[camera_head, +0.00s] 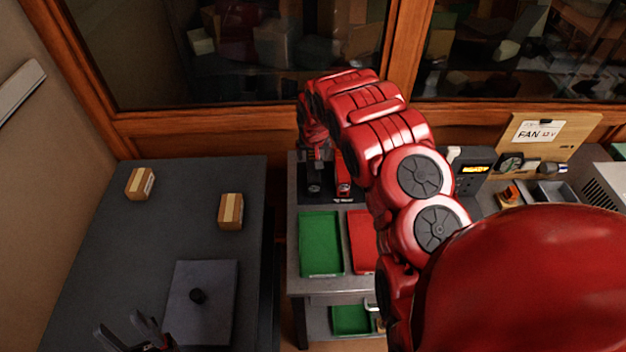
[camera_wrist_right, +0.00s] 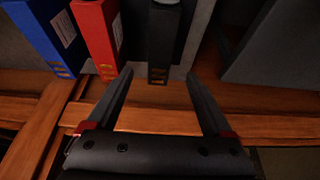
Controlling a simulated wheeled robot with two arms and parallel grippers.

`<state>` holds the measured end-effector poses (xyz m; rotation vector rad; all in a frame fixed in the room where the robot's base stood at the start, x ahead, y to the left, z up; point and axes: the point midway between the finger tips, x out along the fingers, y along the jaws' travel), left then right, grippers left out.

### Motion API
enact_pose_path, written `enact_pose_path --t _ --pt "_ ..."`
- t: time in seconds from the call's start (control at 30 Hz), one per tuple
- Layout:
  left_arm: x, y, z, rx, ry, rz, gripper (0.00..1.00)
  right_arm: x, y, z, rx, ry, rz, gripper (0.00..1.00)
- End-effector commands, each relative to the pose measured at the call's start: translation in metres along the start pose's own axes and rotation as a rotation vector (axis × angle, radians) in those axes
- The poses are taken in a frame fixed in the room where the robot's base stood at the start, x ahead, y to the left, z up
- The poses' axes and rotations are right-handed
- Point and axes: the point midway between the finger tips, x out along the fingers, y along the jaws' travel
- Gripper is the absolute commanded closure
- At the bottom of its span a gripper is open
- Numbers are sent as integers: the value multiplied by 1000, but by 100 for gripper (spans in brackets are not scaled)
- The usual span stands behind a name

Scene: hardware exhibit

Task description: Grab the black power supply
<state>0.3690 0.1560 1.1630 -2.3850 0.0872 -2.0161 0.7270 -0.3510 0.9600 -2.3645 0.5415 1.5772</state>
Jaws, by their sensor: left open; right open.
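The black power supply (camera_wrist_right: 162,42) stands upright in the right wrist view, beside a red unit (camera_wrist_right: 97,35) and a blue unit (camera_wrist_right: 52,38). My right gripper (camera_wrist_right: 159,74) is open and empty, with the black unit's near end in line with the gap between its fingertips. I cannot tell how far off it is. In the head view the black unit (camera_head: 314,186) and the red one (camera_head: 343,187) show partly beneath my right gripper (camera_head: 316,155); my arm hides the blue one. My left gripper (camera_head: 122,330) is open and empty at the bottom left.
Green (camera_head: 320,243) and red (camera_head: 361,240) trays lie on the grey bench, the red one partly behind my right arm. Two cardboard boxes (camera_head: 139,184) (camera_head: 231,211) and a dark knobbed lid (camera_head: 202,318) are on the left table. A wooden window frame (camera_head: 215,119) runs behind.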

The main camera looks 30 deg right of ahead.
Motion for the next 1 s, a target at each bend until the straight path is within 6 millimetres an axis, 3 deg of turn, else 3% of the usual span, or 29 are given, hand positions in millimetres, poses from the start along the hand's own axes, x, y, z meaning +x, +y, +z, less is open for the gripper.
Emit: enact_pose_path --t 0.27,0.63,1.0 --pt "-20 1 3 0 0 0 50 17 -1 4 -1 -3 -1 15" --pt "-63 3 11 0 0 0 50 45 2 4 -1 0 1 15" --pt "-55 3 9 0 0 0 50 64 0 3 0 -4 0 15"
